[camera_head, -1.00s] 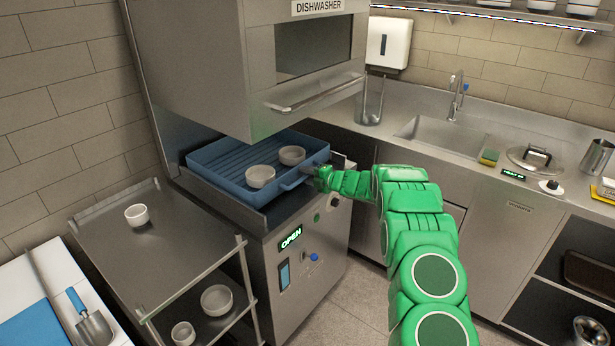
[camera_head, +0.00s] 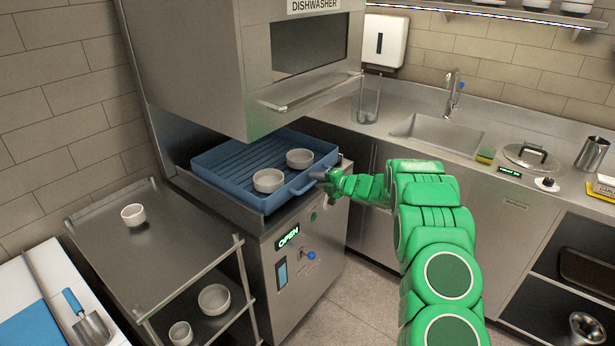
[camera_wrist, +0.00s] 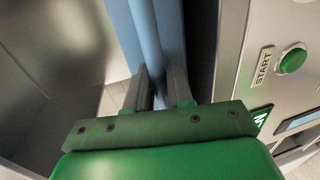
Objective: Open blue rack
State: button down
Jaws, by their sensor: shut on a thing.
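The blue rack (camera_head: 225,184) lies under the raised hood of the dishwasher (camera_head: 200,60), with its front right side toward my arm. Two white bowls (camera_head: 268,180) (camera_head: 299,158) sit upright inside it. My gripper (camera_head: 320,177) is at the rack's front right side, by its handle. In the wrist view, the two fingers of my gripper (camera_wrist: 158,88) are shut on a blue bar of the rack (camera_wrist: 148,35). The exact contact is partly hidden by the fingers.
A green START button (camera_wrist: 293,60) is beside my gripper. A steel cart (camera_head: 125,255) with bowls stands at the left front. The sink counter (camera_head: 385,130) runs along the right. Open floor (camera_head: 325,320) shows below the dishwasher.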

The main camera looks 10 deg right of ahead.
jog(key=f+v, duration=0.2)
jog(key=v, duration=0.8)
jog(key=f+v, duration=0.2)
jog(key=v, duration=0.9)
jog(key=shift+s+d+f, duration=0.25)
jog(key=shift+s+f, duration=0.05)
jog(key=shift+s, duration=0.05)
jog(key=c, duration=1.2)
grip_release()
jog(key=shift+o, duration=0.2)
jog(key=shift+r, duration=0.1)
jog(key=v, duration=0.7)
jog(key=shift+s+d, duration=0.2)
jog(key=shift+d, duration=0.05)
